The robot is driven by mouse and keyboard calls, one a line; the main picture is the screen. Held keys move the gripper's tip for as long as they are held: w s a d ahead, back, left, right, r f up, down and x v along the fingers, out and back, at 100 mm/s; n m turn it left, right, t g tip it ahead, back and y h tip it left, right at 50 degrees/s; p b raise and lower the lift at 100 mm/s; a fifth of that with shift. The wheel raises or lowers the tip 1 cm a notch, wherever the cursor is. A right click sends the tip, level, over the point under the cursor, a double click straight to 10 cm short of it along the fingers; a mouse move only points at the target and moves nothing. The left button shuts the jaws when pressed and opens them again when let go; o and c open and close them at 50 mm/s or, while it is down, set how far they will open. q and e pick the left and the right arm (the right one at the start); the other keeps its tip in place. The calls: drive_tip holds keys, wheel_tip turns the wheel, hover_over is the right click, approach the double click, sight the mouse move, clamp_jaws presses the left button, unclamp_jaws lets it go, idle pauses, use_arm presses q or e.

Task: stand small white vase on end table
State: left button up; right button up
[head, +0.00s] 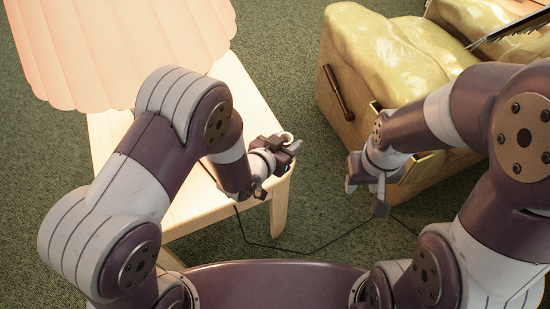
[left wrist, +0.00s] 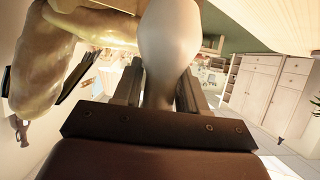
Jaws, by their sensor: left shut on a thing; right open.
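The small white vase (left wrist: 170,35) is between the fingers of my left gripper (left wrist: 158,92) in the left wrist view, held by its narrow part, with the wider body beyond the fingers. In the head view only a small pale round part of the vase (head: 287,136) shows beside my left gripper (head: 277,160); the rest is hidden. That gripper is over the right end of the light wooden end table (head: 185,208). I cannot tell whether the vase touches the tabletop. My right gripper (head: 367,196) is open and empty, in front of the armchair.
A large pink lampshade (head: 120,50) covers the table's back left. A wooden armchair with yellowish cushions (head: 385,50) stands to the right. A dark cord (head: 300,250) lies on the green carpet (head: 285,75). The tabletop near its front edge looks bare.

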use_arm(q)
drive_tip(key=a+f, duration=0.1)
drive_tip(key=f, duration=0.1)
drive_tip(key=w+f+b, duration=0.1)
drive_tip(key=f, duration=0.1)
drive_tip(key=a+f+b, duration=0.1)
drive_tip(key=f, duration=0.1)
drive_tip(key=shift+w+a, duration=0.35)
drive_tip(key=shift+r, duration=0.1)
drive_tip(key=o, duration=1.1)
